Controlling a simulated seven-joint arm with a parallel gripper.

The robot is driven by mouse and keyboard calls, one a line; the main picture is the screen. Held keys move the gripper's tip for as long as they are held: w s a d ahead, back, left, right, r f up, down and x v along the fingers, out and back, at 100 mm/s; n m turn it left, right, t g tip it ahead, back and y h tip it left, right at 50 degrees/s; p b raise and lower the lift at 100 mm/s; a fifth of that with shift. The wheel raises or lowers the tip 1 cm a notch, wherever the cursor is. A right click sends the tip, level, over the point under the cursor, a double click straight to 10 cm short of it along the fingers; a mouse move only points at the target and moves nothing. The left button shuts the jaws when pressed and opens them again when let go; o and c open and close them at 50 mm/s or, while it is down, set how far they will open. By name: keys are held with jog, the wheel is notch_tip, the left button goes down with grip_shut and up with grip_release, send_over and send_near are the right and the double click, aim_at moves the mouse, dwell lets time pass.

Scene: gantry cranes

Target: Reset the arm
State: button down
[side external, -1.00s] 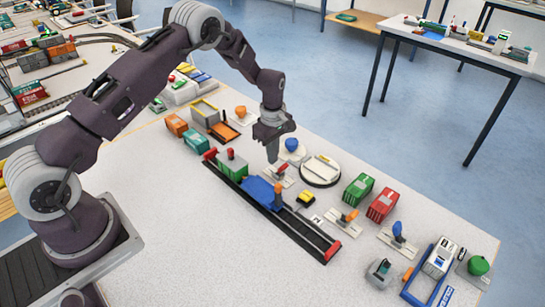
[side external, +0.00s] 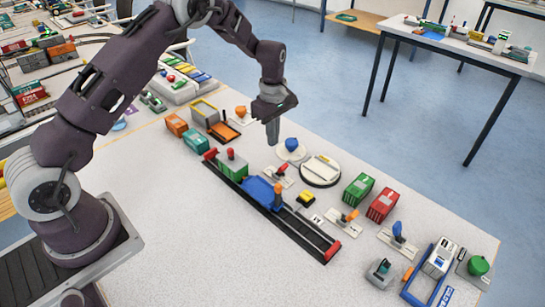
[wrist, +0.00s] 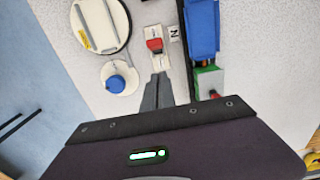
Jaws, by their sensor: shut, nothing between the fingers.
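My gripper (side external: 272,132) is shut and empty, pointing down above the table (side external: 190,240). In the side external view it hangs just left of and above the blue knob on a round white base (side external: 291,145). In the wrist view, the shut fingers (wrist: 157,92) point toward a small plate with a red lever (wrist: 155,45). The blue knob (wrist: 116,83) is to their left and the blue flatcar (wrist: 201,30) is to their right, on the dark track.
A dark track (side external: 300,233) with red end stops carries a green block (side external: 232,166). A round turntable (side external: 320,171), green container (side external: 358,190) and red container (side external: 382,205) stand to the right. Orange and teal containers stand at the left. The front table area is bare.

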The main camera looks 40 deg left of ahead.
jog(key=s+d+r+m+t, duration=0.1)
jog(key=s+d+r+m, duration=0.3)
jog(key=r, duration=0.6)
jog(key=s+r+m+t, duration=0.1)
jog(key=s+r+m, duration=0.2)
jog(key=s+r, duration=0.55)
jog(key=s+d+r+m+t, duration=0.1)
jog(key=s+r+m, duration=0.1)
jog(key=s, duration=0.5)
jog(key=s+d+r+m+t, duration=0.1)
jog(key=s+r+m, duration=0.1)
jog(key=s+m, duration=0.3)
jog(key=s+d+r+m+t, duration=0.1)
jog(key=s+m, duration=0.3)
jog(key=s, duration=0.6)
jog(key=shift+r+t, duration=0.3)
jog(key=shift+r, duration=0.55)
